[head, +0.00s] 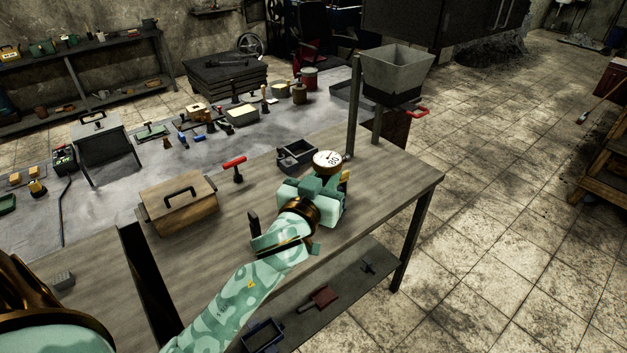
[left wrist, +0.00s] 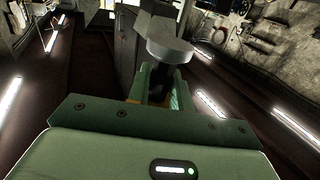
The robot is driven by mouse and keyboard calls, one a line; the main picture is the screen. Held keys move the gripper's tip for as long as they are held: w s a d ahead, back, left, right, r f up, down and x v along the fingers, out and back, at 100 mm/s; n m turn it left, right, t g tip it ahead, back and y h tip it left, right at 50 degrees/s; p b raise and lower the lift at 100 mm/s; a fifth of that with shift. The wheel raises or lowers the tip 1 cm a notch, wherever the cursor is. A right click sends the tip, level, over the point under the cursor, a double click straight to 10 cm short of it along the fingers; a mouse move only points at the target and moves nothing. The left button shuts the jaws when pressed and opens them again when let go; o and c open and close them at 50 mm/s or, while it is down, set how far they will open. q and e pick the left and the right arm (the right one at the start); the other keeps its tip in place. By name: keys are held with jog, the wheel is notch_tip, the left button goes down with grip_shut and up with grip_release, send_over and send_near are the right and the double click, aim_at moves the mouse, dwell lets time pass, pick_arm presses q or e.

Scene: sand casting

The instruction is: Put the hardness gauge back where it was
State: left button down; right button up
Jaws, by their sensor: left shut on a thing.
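The hardness gauge, with a round white dial (head: 327,160), is in my left gripper (head: 326,186) above the right part of the wooden bench (head: 375,175). The gripper is shut on it. In the left wrist view, the gauge shows as a grey round head (left wrist: 170,50) standing up between the fingers of my left gripper (left wrist: 160,88). The fingers hide its lower part in both views. I cannot tell how high it is above the bench top. My right gripper is not in view.
A small dark open box (head: 296,155) sits just left of the gauge. A red-handled tool (head: 234,168) and a lidded wooden box (head: 178,202) stand further left. A post and grey hopper (head: 397,70) rise behind. The bench's right end is clear.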

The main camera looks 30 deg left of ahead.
pick_arm(q)
jog(key=w+a+y+p, duration=0.1)
jog(key=w+a+p, duration=0.15)
jog(key=w, duration=0.35)
notch_tip(320, 180, down, 8)
jog(key=w+a, duration=0.2)
jog(key=shift+r+n+b, duration=0.2)
jog(key=shift+n+b, duration=0.1)
jog(key=shift+n, duration=0.1)
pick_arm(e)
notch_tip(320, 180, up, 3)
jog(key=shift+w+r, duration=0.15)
pick_arm(q)
jog(key=shift+a, duration=0.1)
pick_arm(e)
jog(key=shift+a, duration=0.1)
